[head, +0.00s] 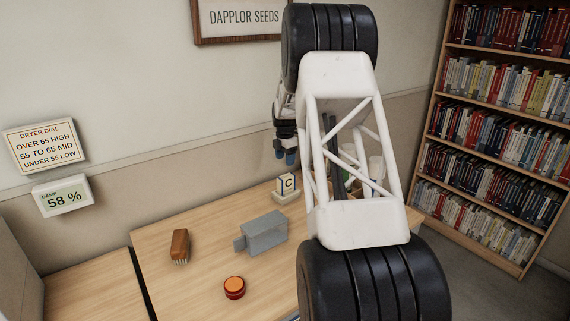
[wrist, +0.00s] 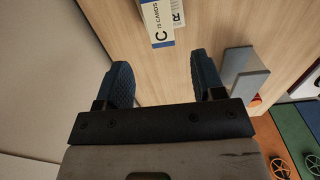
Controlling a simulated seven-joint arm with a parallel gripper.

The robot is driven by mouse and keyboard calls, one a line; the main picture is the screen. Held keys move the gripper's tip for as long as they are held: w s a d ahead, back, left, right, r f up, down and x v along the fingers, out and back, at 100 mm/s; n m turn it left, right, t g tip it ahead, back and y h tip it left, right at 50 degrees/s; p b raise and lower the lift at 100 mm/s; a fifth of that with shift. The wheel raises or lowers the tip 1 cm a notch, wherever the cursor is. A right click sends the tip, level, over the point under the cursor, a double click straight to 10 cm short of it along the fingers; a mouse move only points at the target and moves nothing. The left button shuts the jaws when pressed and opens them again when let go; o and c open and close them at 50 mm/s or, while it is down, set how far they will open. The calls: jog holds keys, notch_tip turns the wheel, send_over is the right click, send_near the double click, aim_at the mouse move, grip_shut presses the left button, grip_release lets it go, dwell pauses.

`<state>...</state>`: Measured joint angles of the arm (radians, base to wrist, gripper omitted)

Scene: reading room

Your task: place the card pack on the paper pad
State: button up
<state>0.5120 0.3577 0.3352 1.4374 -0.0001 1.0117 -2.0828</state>
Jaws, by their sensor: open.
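The card pack (head: 286,184) is a small white box with a blue border and a dark letter C, near the back of the wooden table. In the wrist view, the card pack (wrist: 158,24) also shows the words "75 cards" and is cut by the top edge. A pale flat piece (head: 283,198) shows at its foot in the head view; I cannot tell whether it is the paper pad, which I do not clearly see elsewhere. My gripper (head: 285,157) is open and empty above the card pack. In the wrist view, the pack lies beyond the blue fingertips (wrist: 160,72).
A grey block (head: 265,234) stands on the table in front of the pack. A brown brush (head: 180,245) and a round orange-red tin (head: 234,287) lie farther forward and left. My arm hides much of the table's right side. The wall is close behind.

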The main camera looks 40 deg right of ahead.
jog(key=shift+r, duration=0.1)
dwell(0.7)
jog(key=shift+s+a+r, duration=0.1)
jog(key=shift+a+r, duration=0.2)
jog(key=shift+a, duration=0.05)
jog(key=s+a+r+m, duration=0.3)
jog(key=s+a+r, duration=0.2)
jog(key=s+a, duration=0.3)
jog(key=s+a+r+m+t, duration=0.1)
jog(key=s+a+r+m, duration=0.35)
jog(key=a, duration=0.65)
jog(key=s+a+r+m, duration=0.1)
jog(key=s+a+r, duration=0.6)
jog(key=a, duration=0.2)
jog(key=s+a+f+m, duration=0.1)
jog(key=s+a+m, duration=0.2)
jog(key=s, duration=0.7)
jog(key=s+a+f+m+t, duration=0.1)
jog(key=s+a+m, duration=0.2)
jog(key=s+a, duration=0.5)
jog(key=s+a+f+m, duration=0.1)
jog(key=s+a+m, duration=0.2)
jog(key=s, duration=1)
jog(key=shift+s+a+f+m+t, duration=0.3)
jog(key=shift+a+m, duration=0.05)
jog(key=shift+a, duration=0.8)
